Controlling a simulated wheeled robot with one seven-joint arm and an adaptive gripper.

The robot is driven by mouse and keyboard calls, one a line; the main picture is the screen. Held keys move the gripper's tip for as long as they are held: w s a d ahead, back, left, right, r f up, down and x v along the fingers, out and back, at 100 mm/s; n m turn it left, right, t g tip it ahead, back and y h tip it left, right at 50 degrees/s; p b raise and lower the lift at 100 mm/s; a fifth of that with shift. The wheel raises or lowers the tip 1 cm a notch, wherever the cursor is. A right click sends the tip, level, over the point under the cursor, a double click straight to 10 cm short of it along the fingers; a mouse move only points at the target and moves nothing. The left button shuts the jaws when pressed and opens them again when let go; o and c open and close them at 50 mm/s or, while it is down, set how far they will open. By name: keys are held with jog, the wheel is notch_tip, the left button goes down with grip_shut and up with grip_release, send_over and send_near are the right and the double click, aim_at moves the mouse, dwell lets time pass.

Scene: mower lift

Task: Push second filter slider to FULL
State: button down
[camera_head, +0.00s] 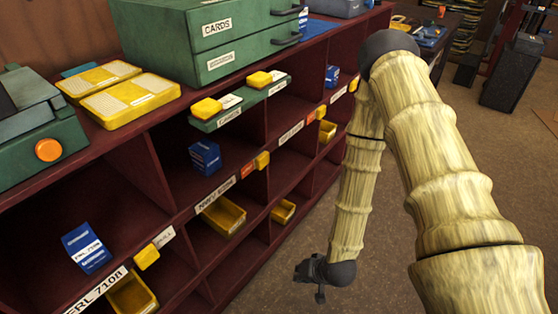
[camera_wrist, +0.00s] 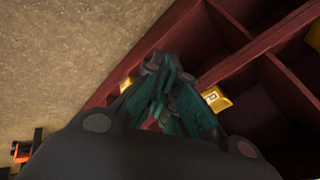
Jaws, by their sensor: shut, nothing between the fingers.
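My gripper (camera_head: 318,292) hangs low in front of the dark red shelf unit (camera_head: 240,300), apart from it in the head view. In the wrist view its dark green fingers (camera_wrist: 165,75) are shut and empty. Yellow slider knobs sit on the shelf edges: one at the lower left (camera_head: 147,256), one in the middle (camera_head: 262,160) and one further right (camera_head: 321,111). Two more yellow knobs (camera_head: 206,107) (camera_head: 259,79) sit on green labelled strips along the upper edge. Their labels are mostly too small to read, so I cannot tell which is the second filter slider.
Blue boxes (camera_head: 86,248) (camera_head: 205,157) and yellow bins (camera_head: 223,215) stand in the compartments. A green drawer cabinet (camera_head: 160,45) and yellow trays (camera_head: 130,100) rest on top. The brown floor (camera_head: 290,280) beside the shelf is clear.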

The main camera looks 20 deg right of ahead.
aim_at(263, 161)
jog(key=w+d+r+m+t+y+b, duration=0.1)
jog(key=w+r+m+t, duration=0.2)
jog(key=w, duration=0.5)
jog(key=w+d+r+m+t+y+b, duration=0.1)
jog(key=w+d+r+m+t+b, duration=0.15)
jog(key=w+r, duration=0.45)
jog(key=w+d+r+m+t+b, duration=0.2)
jog(key=w+d+r+t, duration=0.3)
jog(key=w+r, duration=0.4)
notch_tip(263, 161, up, 2)
jog(key=shift+w+d+r+m+t, duration=0.15)
jog(key=shift+w+d+m+t, duration=0.1)
jog(key=shift+m+t, duration=0.45)
jog(key=x, duration=1)
jog(key=shift+w+a+p, duration=0.1)
jog(key=shift+a+p, duration=0.15)
jog(key=shift+p, duration=0.05)
jog(key=shift+s+a, duration=0.65)
jog(key=shift+a, duration=0.15)
jog(key=shift+s+a, duration=0.65)
jog(key=shift+a, duration=0.1)
